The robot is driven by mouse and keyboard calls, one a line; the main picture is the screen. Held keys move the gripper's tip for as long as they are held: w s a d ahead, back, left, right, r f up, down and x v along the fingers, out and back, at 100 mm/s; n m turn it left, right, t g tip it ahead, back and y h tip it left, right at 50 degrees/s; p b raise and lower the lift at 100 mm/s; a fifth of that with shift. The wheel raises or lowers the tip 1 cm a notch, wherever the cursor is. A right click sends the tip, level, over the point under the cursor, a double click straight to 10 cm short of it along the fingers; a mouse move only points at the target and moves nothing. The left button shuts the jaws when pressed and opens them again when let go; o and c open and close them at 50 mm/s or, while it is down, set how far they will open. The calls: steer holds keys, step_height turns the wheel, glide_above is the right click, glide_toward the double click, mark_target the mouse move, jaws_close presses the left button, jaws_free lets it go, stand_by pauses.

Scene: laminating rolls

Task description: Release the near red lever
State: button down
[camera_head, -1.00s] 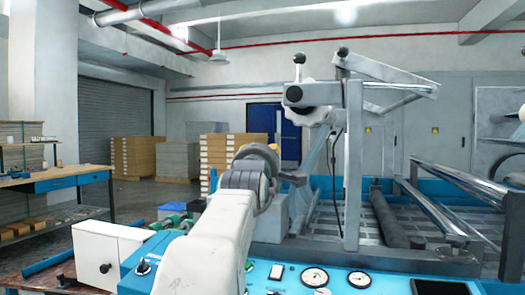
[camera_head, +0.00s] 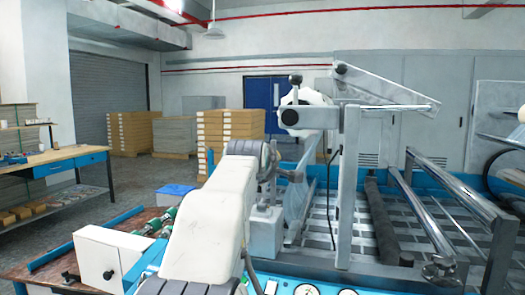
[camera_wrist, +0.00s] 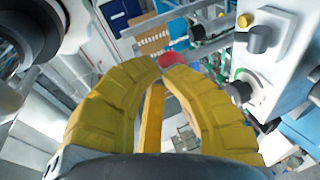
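In the wrist view, a round red end (camera_wrist: 172,60), which looks like the knob of a red lever, shows just beyond my fingertips. My gripper (camera_wrist: 163,68) has curved yellow fingers with tips close together beside the red end. I cannot tell whether they touch it or grip it. The lever's shaft is not clearly visible. In the head view, my arm reaches forward over the laminating machine (camera_head: 350,200), and my fingers and the red lever are hidden behind it.
A white control box (camera_wrist: 268,60) with a yellow button and dark knobs is right of my fingers in the wrist view. In the head view, a grey post (camera_head: 348,190) and shiny rollers (camera_head: 425,205) stand to the right. A workbench (camera_head: 65,158) is at the left.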

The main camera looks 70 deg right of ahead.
steer(key=shift+s+r+p+x, duration=0.15)
steer(key=shift+p+x, duration=0.2)
steer(key=shift+x, duration=0.5)
steer(key=shift+s+r+p+x, duration=0.15)
steer(key=shift+p+x, duration=0.2)
steer(key=shift+x, duration=0.45)
steer(key=shift+d+f, duration=0.1)
steer(key=shift+d, duration=0.1)
steer(key=shift+a+r, duration=0.15)
steer(key=shift+r, duration=0.1)
steer(key=s+a+r+p, duration=0.1)
steer(key=s+a+r, duration=0.1)
steer(key=a+r, duration=0.5)
steer(key=a, duration=0.4)
steer(key=shift+a+r, duration=0.15)
